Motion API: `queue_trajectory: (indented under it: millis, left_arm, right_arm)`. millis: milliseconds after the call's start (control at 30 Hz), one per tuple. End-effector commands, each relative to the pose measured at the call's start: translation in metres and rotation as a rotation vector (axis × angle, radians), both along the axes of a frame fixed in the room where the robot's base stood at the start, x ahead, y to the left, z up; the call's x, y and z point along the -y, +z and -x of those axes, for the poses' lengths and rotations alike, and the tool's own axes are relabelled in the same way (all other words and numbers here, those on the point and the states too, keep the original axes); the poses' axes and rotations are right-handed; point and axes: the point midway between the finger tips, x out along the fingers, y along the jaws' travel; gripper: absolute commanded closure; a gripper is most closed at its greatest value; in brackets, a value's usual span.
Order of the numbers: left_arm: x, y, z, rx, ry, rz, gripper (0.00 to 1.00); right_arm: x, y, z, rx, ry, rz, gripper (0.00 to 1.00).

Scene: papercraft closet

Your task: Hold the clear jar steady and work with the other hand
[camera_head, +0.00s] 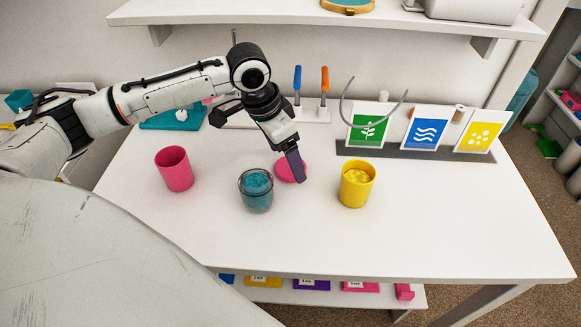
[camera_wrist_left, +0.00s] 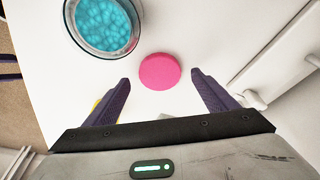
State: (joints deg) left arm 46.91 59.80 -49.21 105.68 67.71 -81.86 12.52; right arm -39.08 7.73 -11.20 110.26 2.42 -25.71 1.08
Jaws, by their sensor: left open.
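The clear jar (camera_head: 256,196) with teal contents stands upright on the white table, near its middle. It also shows at the top left of the left wrist view (camera_wrist_left: 103,22), uncovered from above. My left gripper (camera_head: 295,166) is open, with purple fingers pointing down, to the right of the jar and apart from it. In the left wrist view, a round flat pink disc (camera_wrist_left: 159,71) lies on the table in line with the gap between the fingers; nothing is held. In the head view the fingers partly hide this pink disc (camera_head: 284,173). My right gripper is not in view.
A pink cup (camera_head: 174,169) stands to the left and a yellow cup (camera_head: 356,185) with yellow contents to the right. Green, blue and yellow cards (camera_head: 422,131) stand at the back right. Blue- and orange-handled tools (camera_head: 325,80) stand behind. The table's front is clear.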

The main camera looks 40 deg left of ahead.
Motion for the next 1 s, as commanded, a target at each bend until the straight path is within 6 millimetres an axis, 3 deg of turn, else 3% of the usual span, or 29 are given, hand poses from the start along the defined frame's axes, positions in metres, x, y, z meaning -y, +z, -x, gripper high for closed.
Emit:
queue_trajectory:
  millis: [167, 533, 800, 1000]
  left_arm:
    - [0.002, -0.019, -0.004, 0.000, -0.001, 0.000, 0.21]
    - [0.002, -0.020, -0.005, 0.001, -0.001, -0.001, 0.21]
    - [0.002, -0.020, -0.005, 0.001, -0.001, -0.001, 0.64]
    - [0.002, -0.020, -0.005, 0.001, -0.001, -0.001, 0.64]
  right_arm:
    - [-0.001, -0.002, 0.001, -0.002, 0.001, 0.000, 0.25]
    - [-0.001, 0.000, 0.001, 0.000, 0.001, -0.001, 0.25]
    - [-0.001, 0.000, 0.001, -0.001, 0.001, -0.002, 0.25]
    - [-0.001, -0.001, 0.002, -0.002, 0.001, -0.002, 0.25]
